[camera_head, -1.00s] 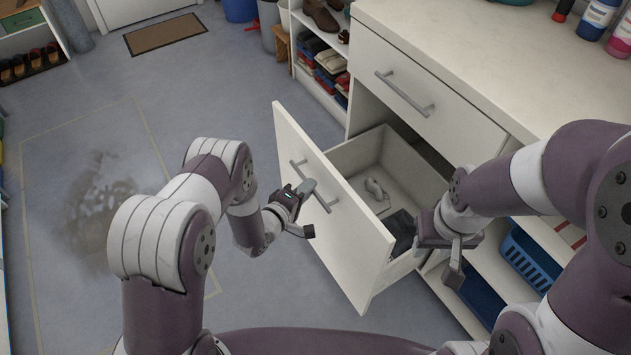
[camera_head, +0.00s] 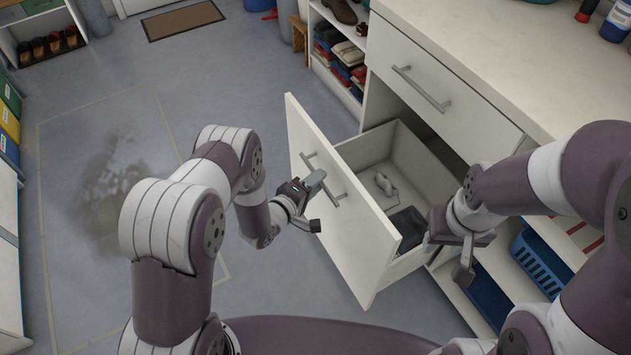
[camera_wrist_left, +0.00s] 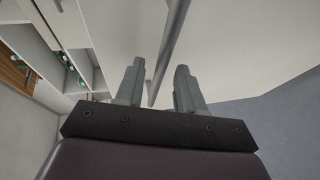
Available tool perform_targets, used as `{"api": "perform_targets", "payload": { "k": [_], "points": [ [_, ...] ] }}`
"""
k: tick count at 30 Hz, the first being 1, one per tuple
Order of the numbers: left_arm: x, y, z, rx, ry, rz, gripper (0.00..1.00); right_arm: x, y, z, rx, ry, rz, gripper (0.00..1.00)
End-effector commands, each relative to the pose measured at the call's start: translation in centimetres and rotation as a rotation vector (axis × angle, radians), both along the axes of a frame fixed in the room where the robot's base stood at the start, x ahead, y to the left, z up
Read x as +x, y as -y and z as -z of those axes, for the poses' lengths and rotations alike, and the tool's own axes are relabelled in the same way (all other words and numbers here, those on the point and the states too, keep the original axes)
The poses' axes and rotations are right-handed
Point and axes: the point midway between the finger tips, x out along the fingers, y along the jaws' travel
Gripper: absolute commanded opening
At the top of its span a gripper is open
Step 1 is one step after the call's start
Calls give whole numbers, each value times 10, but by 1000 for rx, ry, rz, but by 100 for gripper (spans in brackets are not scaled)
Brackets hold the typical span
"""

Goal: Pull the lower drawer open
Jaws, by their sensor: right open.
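The lower drawer (camera_head: 340,228) of the white cabinet stands well out, its inside showing. A grey bar handle (camera_head: 335,191) runs across its front. My left gripper (camera_head: 316,180) is at this handle. In the left wrist view its two fingers (camera_wrist_left: 158,85) are apart, with the handle bar (camera_wrist_left: 168,50) running between them and gaps showing on both sides. My right gripper (camera_head: 450,250) is open beside the drawer's right wall, near a dark folded item (camera_head: 408,222) in the drawer. Its fingertips are partly hard to make out.
A small pale object (camera_head: 385,184) also lies in the drawer. The upper drawer (camera_head: 435,90) is shut above. Open shelves with a blue basket (camera_head: 540,262) are at the right. Shoe shelves (camera_head: 335,50) stand behind.

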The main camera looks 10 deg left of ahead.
Motion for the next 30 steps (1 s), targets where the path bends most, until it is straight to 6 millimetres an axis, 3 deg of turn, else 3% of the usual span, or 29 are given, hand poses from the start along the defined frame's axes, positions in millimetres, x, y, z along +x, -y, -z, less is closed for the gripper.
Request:
{"api": "perform_targets", "payload": {
  "k": [15,20,30],
  "points": [
    [-94,-57,-28,-1,-3,-4,38,0,0,-26,0,0,0,43],
    [-103,-61,-30,-2,-1,-1,38,0,0,-27,0,0,0,43],
    [-103,-61,-30,-1,0,0,38,0,0,-27,0,0,0,43]
  ]
}}
